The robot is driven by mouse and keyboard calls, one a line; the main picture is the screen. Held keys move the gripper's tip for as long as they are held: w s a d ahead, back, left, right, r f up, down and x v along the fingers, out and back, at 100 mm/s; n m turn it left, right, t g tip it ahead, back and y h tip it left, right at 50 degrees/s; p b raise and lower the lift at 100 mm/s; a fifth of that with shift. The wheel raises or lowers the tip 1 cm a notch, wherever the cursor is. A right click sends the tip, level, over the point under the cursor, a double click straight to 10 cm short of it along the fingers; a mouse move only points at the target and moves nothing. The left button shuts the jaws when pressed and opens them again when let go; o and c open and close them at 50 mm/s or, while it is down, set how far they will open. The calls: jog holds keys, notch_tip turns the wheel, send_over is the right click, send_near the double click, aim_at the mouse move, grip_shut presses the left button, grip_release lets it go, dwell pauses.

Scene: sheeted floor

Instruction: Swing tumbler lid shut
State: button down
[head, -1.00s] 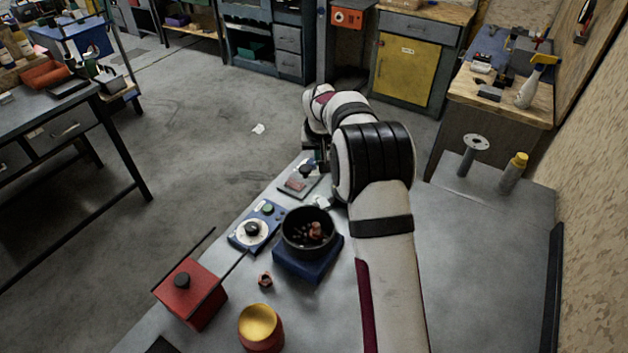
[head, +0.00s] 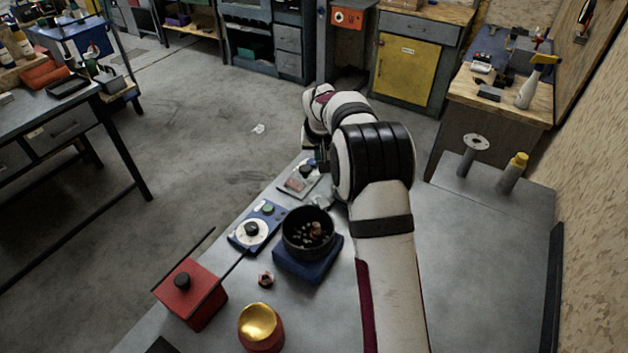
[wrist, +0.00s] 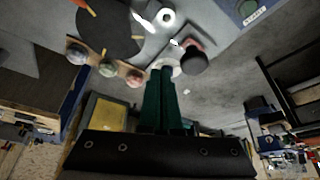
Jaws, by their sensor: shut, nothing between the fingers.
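The tumbler appears to be the round black bowl (head: 293,245) on a blue base (head: 300,268), open at the top with small pale and brown pieces inside. A pale, glassy piece (head: 322,203) shows at its far right rim, partly behind my arm; I cannot tell if it is the lid. My gripper shows in the wrist view as two green fingers (wrist: 164,72), shut together and empty. In the head view my arm mostly hides the gripper, beyond the bowl.
A blue unit with a white dial (head: 252,230), a red box (head: 190,292), a small copper-coloured part (head: 266,280) and a gold-topped red jar (head: 260,328) stand left and in front. A small plate (head: 299,182) lies beyond. The bench right of my arm is largely bare.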

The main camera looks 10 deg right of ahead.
aim_at(306, 166)
jog(key=shift+f, duration=0.25)
jog(key=shift+f, duration=0.6)
jog(key=shift+r, duration=0.15)
jog(key=shift+r, duration=0.25)
jog(key=shift+s+a, duration=0.15)
jog(key=shift+a, duration=0.8)
jog(key=shift+s+a, duration=0.1)
jog(key=shift+a, duration=0.8)
